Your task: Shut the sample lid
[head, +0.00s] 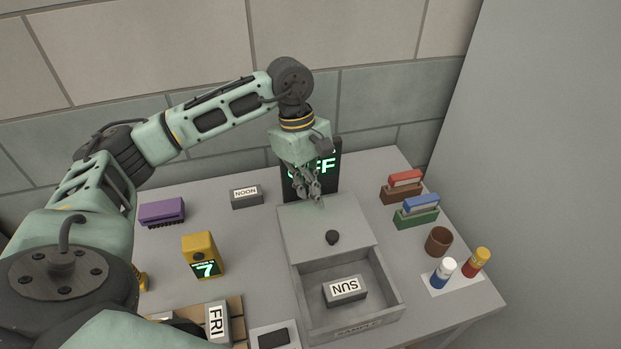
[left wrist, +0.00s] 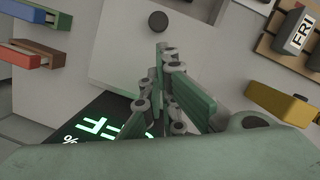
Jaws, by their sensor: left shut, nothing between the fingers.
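The grey sample box (head: 390,300) stands on the table, with "SAMPLE" on its front edge. Its flat grey lid (head: 308,222) with a black knob (head: 332,237) lies over the back part, and the front part is open. A block marked SUN (head: 345,290) lies inside the open part. My left gripper (head: 320,198) is shut and empty at the lid's back edge; I cannot tell whether it touches. The left wrist view shows the closed fingers (left wrist: 165,52) beside the lid (left wrist: 125,60), with the knob (left wrist: 158,21) farther off. My right gripper is not in view.
A dark display (head: 327,172) with green letters stands behind the gripper. Red and blue-topped holders (head: 415,212), a brown cup (head: 439,241) and two small bottles (head: 444,272) are at right. A yellow device showing 7 (head: 201,252), a purple brush-like block (head: 161,212) and a NOON block (head: 246,197) are at left.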

